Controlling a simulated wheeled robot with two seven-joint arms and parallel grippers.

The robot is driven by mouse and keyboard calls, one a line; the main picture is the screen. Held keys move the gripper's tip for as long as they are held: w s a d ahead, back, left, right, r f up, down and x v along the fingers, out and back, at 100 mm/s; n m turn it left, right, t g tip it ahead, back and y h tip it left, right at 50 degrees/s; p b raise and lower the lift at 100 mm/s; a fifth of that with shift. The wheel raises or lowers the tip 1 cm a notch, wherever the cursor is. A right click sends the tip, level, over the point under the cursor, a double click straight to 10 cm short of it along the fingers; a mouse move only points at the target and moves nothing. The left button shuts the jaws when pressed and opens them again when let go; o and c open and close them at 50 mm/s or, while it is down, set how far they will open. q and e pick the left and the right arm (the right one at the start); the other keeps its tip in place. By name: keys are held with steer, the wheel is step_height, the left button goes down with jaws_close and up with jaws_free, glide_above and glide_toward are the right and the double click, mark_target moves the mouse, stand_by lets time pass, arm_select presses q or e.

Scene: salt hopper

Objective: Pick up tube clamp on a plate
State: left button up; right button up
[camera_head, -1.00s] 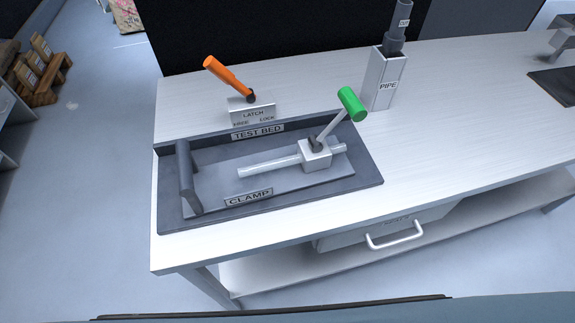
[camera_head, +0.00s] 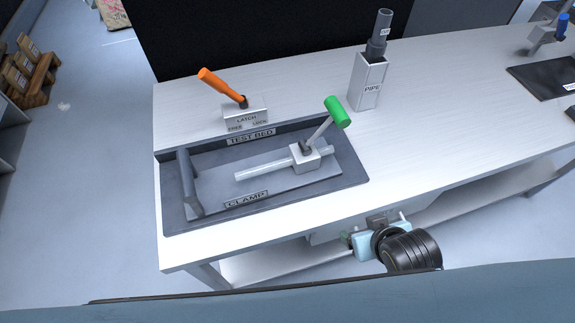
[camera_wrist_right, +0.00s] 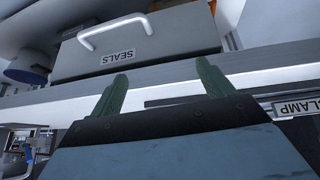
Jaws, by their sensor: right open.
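The tube clamp (camera_head: 305,157) is a light grey block with a green-headed lever (camera_head: 338,112), on a clear tube (camera_head: 265,169). It sits on the grey plate (camera_head: 222,193) in the dark tray marked TEST BED and CLAMP (camera_head: 347,176). My right gripper (camera_head: 375,220) is at the front edge of the table, below and to the right of the tray, apart from the clamp. In the right wrist view its two green fingers (camera_wrist_right: 162,85) are spread with nothing between them. My left gripper is not in view.
An orange-handled latch (camera_head: 245,116) stands behind the tray, and a PIPE holder (camera_head: 367,82) behind it on the right. A drawer marked SEALS (camera_wrist_right: 140,45) shows in the right wrist view.

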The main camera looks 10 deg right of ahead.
steer(key=w+a+r+t, duration=0.3)
steer(key=w+r, duration=0.1)
steer(key=r, duration=0.1)
steer(key=t+y, duration=0.3)
steer(key=t, duration=0.1)
glide_toward(304, 156)
steer(key=s+d+f, duration=0.1)
steer(key=s, duration=0.1)
steer(key=shift+w+f+n, duration=0.25)
steer(key=shift+w+n, duration=0.15)
steer(key=shift+n, duration=0.1)
steer(key=x, duration=1.2)
steer(key=shift+w+a, duration=0.1)
steer(key=shift+w, duration=0.25)
steer(key=shift+c, duration=0.3)
steer(key=c, duration=1.2)
steer(key=shift+r, duration=0.15)
steer(key=shift+c, duration=1.1)
